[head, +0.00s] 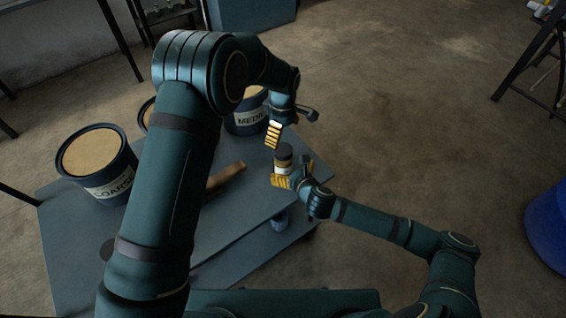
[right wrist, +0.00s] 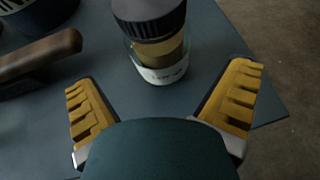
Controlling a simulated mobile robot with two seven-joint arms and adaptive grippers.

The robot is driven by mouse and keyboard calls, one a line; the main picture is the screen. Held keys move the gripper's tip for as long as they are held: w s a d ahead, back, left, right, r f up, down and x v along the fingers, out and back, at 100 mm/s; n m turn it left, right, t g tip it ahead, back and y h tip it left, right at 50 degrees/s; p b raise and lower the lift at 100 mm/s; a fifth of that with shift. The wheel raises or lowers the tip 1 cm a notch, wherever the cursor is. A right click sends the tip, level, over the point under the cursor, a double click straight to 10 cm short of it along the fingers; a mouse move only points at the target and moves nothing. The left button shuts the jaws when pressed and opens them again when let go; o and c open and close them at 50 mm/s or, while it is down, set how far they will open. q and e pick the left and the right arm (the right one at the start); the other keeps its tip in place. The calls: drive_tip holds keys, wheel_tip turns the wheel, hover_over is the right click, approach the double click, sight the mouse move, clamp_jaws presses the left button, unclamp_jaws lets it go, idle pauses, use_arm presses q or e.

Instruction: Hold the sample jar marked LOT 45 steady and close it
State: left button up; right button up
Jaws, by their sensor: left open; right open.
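The sample jar (head: 284,163) stands upright near the table's right corner. In the right wrist view it is a clear jar (right wrist: 160,62) with brown contents and a white label, too blurred to read surely. A dark ribbed lid (right wrist: 149,14) sits on its top; I cannot tell how tight it is. My right gripper (right wrist: 160,80) is open, its yellow fingers spread wide with the jar just ahead of the fingertips, apart from both. My left gripper (head: 274,134) is open above the jar, slightly to its left, clear of the lid; its far finger is mostly hidden.
A tub marked COARS (head: 98,165) stands at the table's left, and another labelled tub (head: 246,119) stands behind my left gripper. A wooden handle (right wrist: 38,54) lies left of the jar. The table's edge (right wrist: 262,68) is close on the right, with open floor beyond.

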sight(283, 149)
drive_tip(key=x, duration=0.6)
drive_tip(key=shift+w+f, duration=0.1)
drive_tip(key=shift+w, duration=0.1)
clamp_jaws()
use_arm(q)
drive_tip(key=shift+m, duration=1)
drive_tip(key=shift+w+r+m, duration=0.1)
drive_tip(key=shift+m, duration=1.1)
drive_tip(key=shift+f, duration=4.05)
drive_tip(key=shift+c, duration=0.2)
